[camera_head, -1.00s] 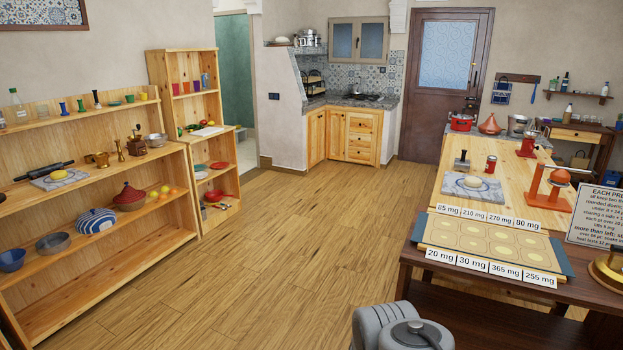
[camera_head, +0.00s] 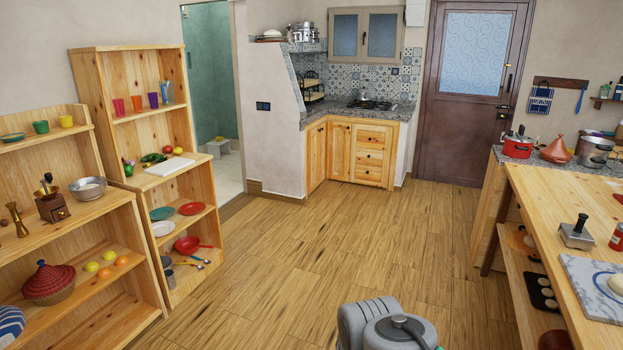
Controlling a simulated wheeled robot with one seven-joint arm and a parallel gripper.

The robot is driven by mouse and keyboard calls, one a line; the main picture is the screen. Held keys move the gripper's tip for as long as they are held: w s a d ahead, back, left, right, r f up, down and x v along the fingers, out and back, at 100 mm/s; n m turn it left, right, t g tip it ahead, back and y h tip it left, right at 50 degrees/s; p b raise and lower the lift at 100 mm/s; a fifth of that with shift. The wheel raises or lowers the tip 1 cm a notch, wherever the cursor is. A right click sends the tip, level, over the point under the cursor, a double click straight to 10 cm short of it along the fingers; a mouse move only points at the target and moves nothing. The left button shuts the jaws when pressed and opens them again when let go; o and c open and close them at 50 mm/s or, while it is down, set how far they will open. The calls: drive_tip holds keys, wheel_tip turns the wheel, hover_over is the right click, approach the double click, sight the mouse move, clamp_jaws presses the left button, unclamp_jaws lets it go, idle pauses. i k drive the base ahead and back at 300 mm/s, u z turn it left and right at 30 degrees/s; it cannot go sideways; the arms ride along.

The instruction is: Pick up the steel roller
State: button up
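I cannot make out a thing that is plainly a steel roller in the current view. A steel-coloured piece with a dark knob on top (camera_head: 576,234) stands on the wooden worktable (camera_head: 545,205) at the right; I cannot tell whether it is the roller. A marble slab (camera_head: 590,283) with pale dough lies in front of it, cut by the right edge. A grey rounded part of my own arm shows at the bottom centre. My gripper is not in view.
Open wooden shelves (camera_head: 118,160) with cups, plates and bowls line the left. A wood-front counter (camera_head: 350,147) stands in the far corner beside a brown door (camera_head: 477,95). A wide clear wooden floor (camera_head: 330,240) lies between the shelves and the worktable.

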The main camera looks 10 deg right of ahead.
sight(579, 236)
drive_tip(key=i, duration=1.6)
drive_tip(key=z, duration=2.35)
drive_tip(key=i, duration=2)
drive_tip(key=u, duration=0.5)
